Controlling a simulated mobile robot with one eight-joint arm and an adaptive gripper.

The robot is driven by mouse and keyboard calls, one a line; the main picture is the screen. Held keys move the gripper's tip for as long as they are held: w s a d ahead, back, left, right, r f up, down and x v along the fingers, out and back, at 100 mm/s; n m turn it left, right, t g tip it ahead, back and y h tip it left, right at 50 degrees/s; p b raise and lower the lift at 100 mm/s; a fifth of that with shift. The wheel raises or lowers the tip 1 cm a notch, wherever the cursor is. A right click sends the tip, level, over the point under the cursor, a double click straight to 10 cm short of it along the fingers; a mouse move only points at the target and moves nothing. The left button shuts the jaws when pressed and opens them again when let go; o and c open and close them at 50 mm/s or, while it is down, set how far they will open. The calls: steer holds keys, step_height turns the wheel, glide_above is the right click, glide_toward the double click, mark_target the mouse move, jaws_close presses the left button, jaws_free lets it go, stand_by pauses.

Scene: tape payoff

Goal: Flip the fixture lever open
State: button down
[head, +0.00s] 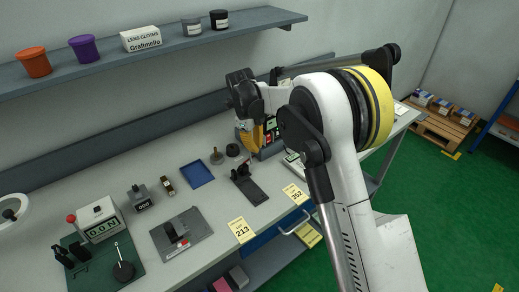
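A small dark fixture (253,192) with an upright black lever-like part and a bit of red (243,169) stands on the bench near the middle. A second fixture, a grey plate (194,222) with a dark block and a small red part (175,233), lies to its left. I cannot tell which carries the task's lever, nor whether either lever is open. My gripper (240,92) is raised behind the dark fixture, in front of the back wall, and touches neither fixture. Its fingers are too small and dark to tell whether they are open.
A yellow disc-like part on a dark device (268,140) stands below my gripper. A blue tray (197,174) and yellow tags (241,230) lie on the grey bench. A control box (98,219) is at left. A shelf (120,62) with pots runs along the wall.

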steer(key=shift+w+a, duration=0.55)
steer(key=shift+w, duration=0.3)
steer(key=shift+w+a, duration=0.1)
steer(key=shift+w, duration=0.05)
